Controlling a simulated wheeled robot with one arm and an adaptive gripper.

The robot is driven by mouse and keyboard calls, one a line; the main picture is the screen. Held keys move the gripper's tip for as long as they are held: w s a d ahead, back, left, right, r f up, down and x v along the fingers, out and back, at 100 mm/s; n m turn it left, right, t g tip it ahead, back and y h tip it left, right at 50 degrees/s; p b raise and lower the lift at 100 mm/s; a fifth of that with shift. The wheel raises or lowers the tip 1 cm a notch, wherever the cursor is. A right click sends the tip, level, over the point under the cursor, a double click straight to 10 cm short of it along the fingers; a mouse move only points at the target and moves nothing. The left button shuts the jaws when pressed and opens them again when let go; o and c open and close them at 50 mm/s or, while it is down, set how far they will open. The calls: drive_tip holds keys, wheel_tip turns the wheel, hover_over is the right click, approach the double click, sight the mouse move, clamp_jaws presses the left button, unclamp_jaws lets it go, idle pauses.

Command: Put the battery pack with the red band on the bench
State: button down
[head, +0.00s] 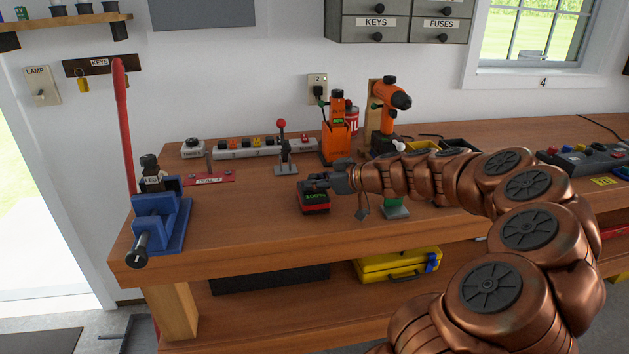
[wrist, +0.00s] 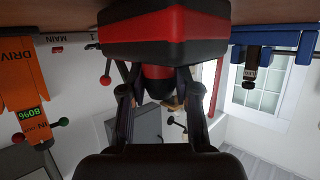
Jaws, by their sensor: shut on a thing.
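The battery pack (head: 313,198) is black with a red band and a green "100%" display. It sits at or just above the bench (head: 250,215), between the blue vise and the orange charger; I cannot tell whether it touches the wood. My gripper (head: 328,181) reaches in from the right and is shut on the pack's narrower upper part. In the wrist view, which is upside down, the pack (wrist: 165,35) fills the top middle, and my gripper (wrist: 165,84) has one finger on each side of its neck.
A blue vise (head: 165,225) stands at the bench's left end. Behind the pack are a red-knobbed lever (head: 283,150), an orange charger (head: 336,143) and a power strip (head: 265,147). An orange drill (head: 388,105) stands further right. Bare wood lies left and front of the pack.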

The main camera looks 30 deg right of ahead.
drive_tip(key=shift+f+b, duration=0.2)
drive_tip(key=shift+b, duration=0.2)
drive_tip(key=c, duration=0.8)
unclamp_jaws()
drive_tip(key=shift+c, duration=0.2)
drive_tip(key=shift+r, duration=0.15)
drive_tip(key=shift+r+p, duration=0.1)
drive_tip(key=shift+p, duration=0.35)
drive_tip(key=shift+s+d, duration=0.2)
drive_tip(key=shift+s, duration=0.1)
drive_tip(key=b+v, duration=0.2)
drive_tip(key=v, duration=0.9)
drive_tip(key=shift+s+r, duration=0.15)
